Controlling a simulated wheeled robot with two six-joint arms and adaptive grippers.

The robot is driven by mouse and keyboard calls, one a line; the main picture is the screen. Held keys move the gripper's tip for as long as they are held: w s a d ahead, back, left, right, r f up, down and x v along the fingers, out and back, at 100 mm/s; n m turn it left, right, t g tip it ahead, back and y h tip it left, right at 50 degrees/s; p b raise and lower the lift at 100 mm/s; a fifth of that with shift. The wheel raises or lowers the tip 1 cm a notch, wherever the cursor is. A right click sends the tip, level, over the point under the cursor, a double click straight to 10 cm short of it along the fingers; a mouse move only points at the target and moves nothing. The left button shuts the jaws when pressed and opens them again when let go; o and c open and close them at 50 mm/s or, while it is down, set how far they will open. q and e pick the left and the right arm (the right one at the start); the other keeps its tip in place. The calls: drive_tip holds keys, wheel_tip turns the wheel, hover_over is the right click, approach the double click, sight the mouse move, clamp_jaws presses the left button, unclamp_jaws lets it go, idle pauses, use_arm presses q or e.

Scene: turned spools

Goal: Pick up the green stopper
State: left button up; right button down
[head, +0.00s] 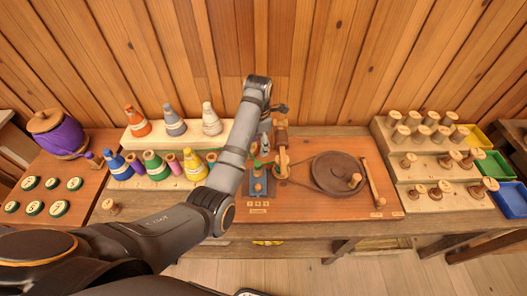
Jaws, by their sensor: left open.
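A small green piece (257,161) shows at the winding device in the middle of the bench, partly hidden by my left forearm. I cannot tell for sure whether it is the stopper. My left arm reaches up and over the bench from the left. My left gripper (265,147) is open, just above the green piece and largely hidden by the forearm. I cannot tell whether it touches anything. My right gripper does not show.
A brown wheel (339,172) lies right of the device. Colored cones, including a green one (155,165), stand at left beside a purple pot (62,136) and several green-rimmed discs (31,183). Wooden spools fill a stepped rack (440,170) at right, next to colored bins (495,165).

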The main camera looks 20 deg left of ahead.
sight(257, 164)
use_arm(q)
drive_tip(key=shift+s+f+p, duration=0.5)
drive_tip(key=shift+s+f, duration=0.5)
drive_tip(key=shift+s, duration=0.25)
drive_tip(key=shift+w+f, duration=0.2)
drive_tip(key=shift+f, duration=0.35)
drive_tip(key=shift+w+f, duration=0.2)
drive_tip(key=shift+f, duration=0.35)
drive_tip(key=shift+w+a+f+p, duration=0.1)
drive_tip(key=shift+w+f+p, duration=0.05)
drive_tip(key=shift+f+p, duration=0.3)
drive_tip(key=shift+w+a+f+p, duration=0.1)
drive_tip(key=shift+f+p, duration=0.1)
drive_tip(key=shift+f, duration=0.35)
wheel_tip(257, 164, down, 2)
drive_tip(key=shift+a+f, duration=0.1)
drive_tip(key=shift+f, duration=0.1)
drive_tip(key=shift+w+f, duration=0.1)
drive_tip(key=shift+f, duration=0.35)
drive_tip(key=c, duration=0.8)
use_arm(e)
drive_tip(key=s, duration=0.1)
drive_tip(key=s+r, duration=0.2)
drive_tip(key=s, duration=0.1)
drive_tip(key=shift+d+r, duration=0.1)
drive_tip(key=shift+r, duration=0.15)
